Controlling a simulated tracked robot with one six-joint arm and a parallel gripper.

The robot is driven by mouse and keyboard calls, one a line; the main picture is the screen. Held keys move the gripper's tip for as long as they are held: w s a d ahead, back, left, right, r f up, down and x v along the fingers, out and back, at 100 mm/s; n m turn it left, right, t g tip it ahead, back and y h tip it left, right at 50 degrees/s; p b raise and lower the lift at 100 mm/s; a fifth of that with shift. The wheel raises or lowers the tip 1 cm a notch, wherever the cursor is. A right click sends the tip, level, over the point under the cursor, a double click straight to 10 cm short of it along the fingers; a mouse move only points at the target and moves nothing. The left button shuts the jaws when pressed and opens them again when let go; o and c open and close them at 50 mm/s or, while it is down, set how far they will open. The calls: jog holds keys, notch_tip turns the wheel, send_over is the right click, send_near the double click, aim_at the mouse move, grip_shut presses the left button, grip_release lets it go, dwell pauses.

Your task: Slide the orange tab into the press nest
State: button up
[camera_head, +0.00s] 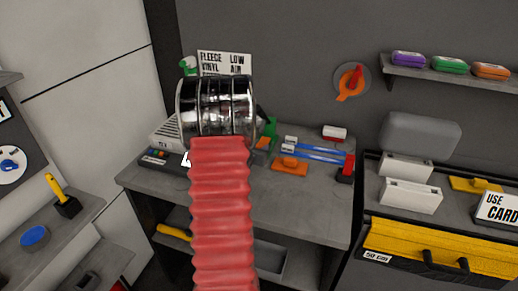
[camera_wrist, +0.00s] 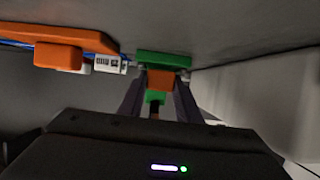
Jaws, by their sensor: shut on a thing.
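My gripper (camera_wrist: 160,84) is shut on a small orange tab (camera_wrist: 161,80) in the wrist view, with a dark finger on each side. A green bar (camera_wrist: 164,58) lies just beyond the tab, and a smaller green piece (camera_wrist: 154,97) shows on the near side. I cannot tell whether the bar touches the tab. In the head view the orange tab (camera_head: 262,143) and a green part (camera_head: 271,127) show just right of my arm, which hides most of the gripper. No press nest can be told for sure.
On the bench (camera_head: 315,205), right of the gripper, are an orange block (camera_head: 290,165), blue rails (camera_head: 318,152), a white block (camera_head: 289,146) and a red block (camera_head: 347,168). A red-and-white item (camera_head: 334,133) lies behind. The bench front is clear.

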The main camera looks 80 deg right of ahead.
jog(key=shift+a+f, duration=0.2)
jog(key=shift+f, duration=0.7)
jog(key=o, duration=1)
jog(key=shift+c, duration=0.2)
jog(key=shift+o, duration=1.1)
jog(key=shift+a, duration=0.4)
jog(key=v, duration=0.4)
jog(key=r+v, duration=0.1)
jog(key=v, duration=0.8)
jog(key=shift+d+r, duration=0.15)
jog(key=shift+r, duration=0.1)
jog(key=shift+w, duration=0.15)
